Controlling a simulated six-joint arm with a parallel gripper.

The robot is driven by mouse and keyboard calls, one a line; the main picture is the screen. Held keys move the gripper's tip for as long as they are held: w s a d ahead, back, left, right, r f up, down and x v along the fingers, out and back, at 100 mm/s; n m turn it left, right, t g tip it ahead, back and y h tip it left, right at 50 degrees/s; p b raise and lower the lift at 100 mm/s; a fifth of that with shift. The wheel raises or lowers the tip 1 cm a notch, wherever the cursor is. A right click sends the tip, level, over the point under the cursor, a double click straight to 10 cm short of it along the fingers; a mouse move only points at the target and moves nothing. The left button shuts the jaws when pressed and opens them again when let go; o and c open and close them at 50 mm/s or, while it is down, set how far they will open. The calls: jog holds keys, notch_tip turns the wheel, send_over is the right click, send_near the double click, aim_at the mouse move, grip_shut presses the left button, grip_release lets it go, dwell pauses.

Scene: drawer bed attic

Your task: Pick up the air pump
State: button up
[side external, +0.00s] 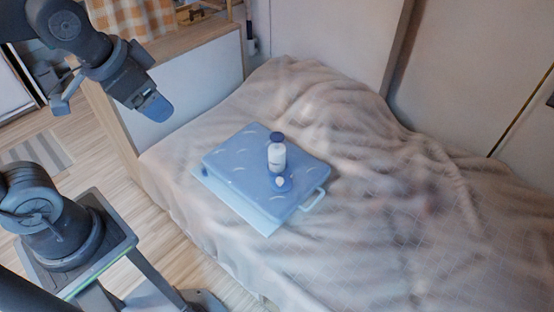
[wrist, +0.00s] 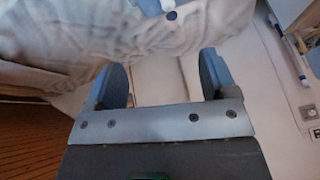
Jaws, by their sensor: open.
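A small white upright object with a dark blue cap (side external: 277,153) stands on a light blue padded case (side external: 232,160) on the bed. It looks like the air pump, but I cannot be sure. A small blue-and-white piece (side external: 283,184) lies just in front of it. My gripper (side external: 152,105) is up at the left, well away from the case and above the bed's left edge. In the wrist view my gripper (wrist: 162,76) is open, with nothing between its two blue fingers. The dark blue cap (wrist: 171,15) shows at the top edge of that view, beyond the fingers.
A rumpled beige blanket (side external: 390,205) covers the bed around the case. A white panel with a wooden top (side external: 190,85) stands at the bed's left end. A handle (side external: 313,200) sticks out from the case's right side. Wooden floor (side external: 160,210) lies to the left.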

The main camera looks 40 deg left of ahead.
jog(key=w+f+m+y, duration=0.1)
jog(key=w+f+m, duration=0.1)
jog(key=w+m, duration=0.6)
jog(key=m+y, duration=0.3)
jog(key=m, duration=1.4)
send_over(277, 136)
jog(key=s+d, duration=0.4)
notch_tip(277, 136, down, 23)
jog(key=shift+g, duration=0.4)
jog(key=x, duration=1.3)
jog(key=c, duration=1.3)
